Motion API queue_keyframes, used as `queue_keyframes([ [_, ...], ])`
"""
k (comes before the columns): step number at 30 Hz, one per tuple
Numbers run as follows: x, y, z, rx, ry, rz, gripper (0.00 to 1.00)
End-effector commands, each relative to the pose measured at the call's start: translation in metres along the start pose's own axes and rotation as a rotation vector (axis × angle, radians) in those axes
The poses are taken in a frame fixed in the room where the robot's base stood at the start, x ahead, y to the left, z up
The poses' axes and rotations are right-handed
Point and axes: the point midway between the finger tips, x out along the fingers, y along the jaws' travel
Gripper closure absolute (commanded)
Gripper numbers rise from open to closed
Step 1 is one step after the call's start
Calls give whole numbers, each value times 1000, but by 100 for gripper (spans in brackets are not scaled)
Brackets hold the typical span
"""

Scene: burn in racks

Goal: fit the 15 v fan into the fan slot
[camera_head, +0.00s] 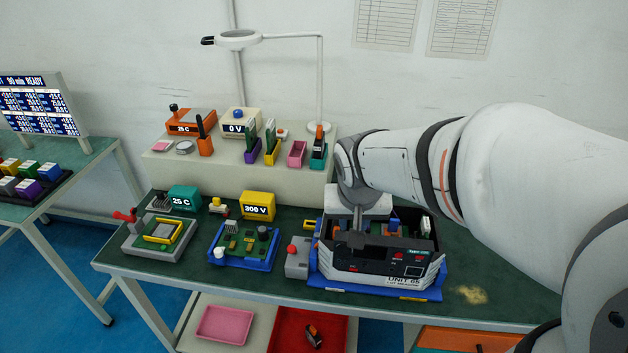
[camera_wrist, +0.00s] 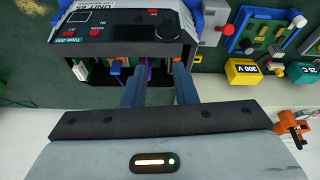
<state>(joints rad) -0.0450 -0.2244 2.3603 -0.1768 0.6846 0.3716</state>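My gripper (camera_wrist: 161,84) points down into the open top of the unit (camera_head: 370,265), a dark and white case marked UNIT 65. In the wrist view its two dark fingers stand apart, with no object clearly seen between them. The tips reach the case opening, where orange, white and purple parts show. In the head view my wrist covers part of the opening, beside orange and blue parts inside. I cannot tell which part is the 15 V fan, and no fan label is readable. The fan slot cannot be made out.
The unit sits in a blue tray (camera_head: 419,294). A grey box with a red knob (camera_head: 297,258) stands close on its left. A blue board fixture (camera_head: 243,247) and yellow 300 V block (camera_head: 257,206) are further left. A raised shelf behind holds several coloured holders.

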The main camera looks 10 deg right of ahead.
Motion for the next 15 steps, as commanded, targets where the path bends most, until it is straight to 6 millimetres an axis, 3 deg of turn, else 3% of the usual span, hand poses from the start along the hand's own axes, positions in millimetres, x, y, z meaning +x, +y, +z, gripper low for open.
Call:
queue_keyframes([
  [1,25,-6,-8,19,2,8,75],
  [6,66,-22,-34,81,31,14,75],
  [15,98,-30,-46,110,44,13,75],
])
